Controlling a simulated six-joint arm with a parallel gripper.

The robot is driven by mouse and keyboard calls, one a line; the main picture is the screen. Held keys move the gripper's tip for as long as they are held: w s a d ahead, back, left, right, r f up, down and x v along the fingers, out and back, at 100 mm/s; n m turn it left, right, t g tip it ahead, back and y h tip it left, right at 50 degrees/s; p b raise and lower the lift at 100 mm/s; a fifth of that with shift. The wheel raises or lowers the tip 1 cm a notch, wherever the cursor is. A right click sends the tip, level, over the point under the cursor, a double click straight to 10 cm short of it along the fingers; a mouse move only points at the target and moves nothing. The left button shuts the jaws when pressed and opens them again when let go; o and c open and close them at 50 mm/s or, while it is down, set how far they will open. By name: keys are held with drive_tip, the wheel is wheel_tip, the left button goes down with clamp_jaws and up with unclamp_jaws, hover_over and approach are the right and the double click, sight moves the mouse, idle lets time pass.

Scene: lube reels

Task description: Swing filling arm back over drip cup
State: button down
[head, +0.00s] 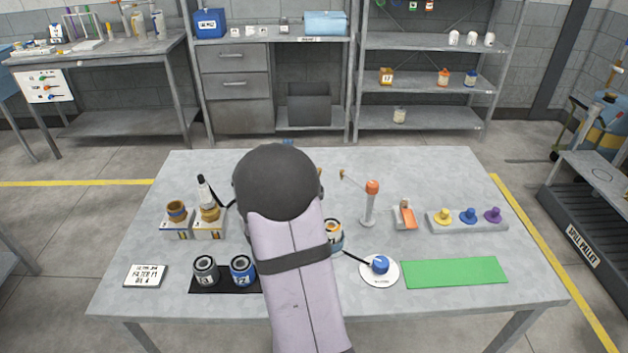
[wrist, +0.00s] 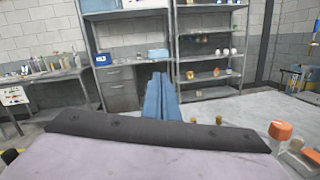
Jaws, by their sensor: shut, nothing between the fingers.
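The filling arm looks like the grey post with an orange cap (head: 371,190), upright right of the table's middle. A thin arm with a brass end (head: 342,173) points left and away from it. In the wrist view the orange cap (wrist: 281,130) is at the right, with small brass parts (wrist: 218,119) nearer the middle. My gripper (wrist: 160,82) has blue fingers, shut and empty, left of those parts and apart from them. In the head view my arm hides nearly all of it. I cannot pick out the drip cup for sure.
An orange-labelled can (head: 334,230) stands partly behind my arm. A white disc with a blue knob (head: 380,266), an orange-and-grey block (head: 404,214), a tray of coloured knobs (head: 468,219) and a green mat (head: 455,271) lie right. Cans (head: 206,270) and bottles stand left.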

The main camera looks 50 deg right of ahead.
drive_tip(key=w+d+r+m+g+p, duration=0.1)
drive_tip(key=d+r+m+g+p, duration=0.3)
drive_tip(key=r, duration=0.8)
wheel_tip(320, 180, down, 10)
drive_tip(key=w+d+m+t+y+b, duration=0.1)
drive_tip(key=m+y+b, duration=0.2)
drive_tip(key=m+y, duration=0.35)
drive_tip(key=a+f+m+t+y+b, duration=0.2)
drive_tip(key=a+f+y+b, duration=0.2)
drive_tip(key=a+f+y, duration=0.5)
drive_tip(key=s+d+f+m+t+h+p, duration=0.1)
drive_tip(key=s+d+m+t, duration=0.2)
drive_tip(key=s, duration=0.4)
drive_tip(key=s+d+f+m, duration=0.1)
drive_tip(key=s+d+m, duration=0.25)
drive_tip(key=s, duration=0.35)
drive_tip(key=s+d+f+m+t+h+p, duration=0.1)
drive_tip(key=s+d+f+m+t, duration=0.15)
drive_tip(key=s+m, duration=0.35)
drive_tip(key=w+f+p, duration=0.1)
drive_tip(key=w, duration=0.5)
drive_tip(key=w+d+n+p, duration=0.1)
drive_tip(key=w+p, duration=0.1)
drive_tip(key=w, duration=0.4)
drive_tip(key=shift+w+d+f+y, duration=0.3)
drive_tip(key=shift+w+f+y, duration=0.05)
drive_tip(key=shift+w, duration=0.05)
